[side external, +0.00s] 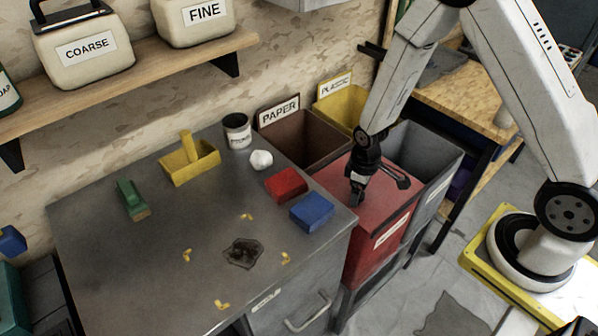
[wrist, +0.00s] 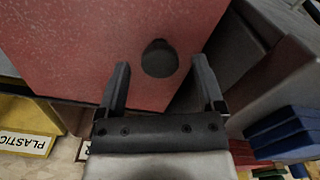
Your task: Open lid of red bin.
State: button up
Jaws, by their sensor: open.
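The red bin (side external: 378,243) stands just right of the metal workbench, with a white label on its front. Its red lid (side external: 345,221) lies flat and shut on top. In the wrist view the red lid (wrist: 70,45) fills the upper middle. A dark round spot (wrist: 159,58) on it appears between the two spread, empty fingers of my gripper (wrist: 161,66).
The brown PAPER bin (side external: 300,140) and yellow PLASTIC bin (side external: 345,105) stand behind, and a grey bin (side external: 432,150) stands right of the red one. The workbench (side external: 150,260) holds a red block (side external: 286,185), a blue block (side external: 312,211), a can (side external: 237,131) and a yellow dustpan-like item (side external: 190,162).

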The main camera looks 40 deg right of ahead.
jog(key=shift+f, duration=0.35)
grip_shut()
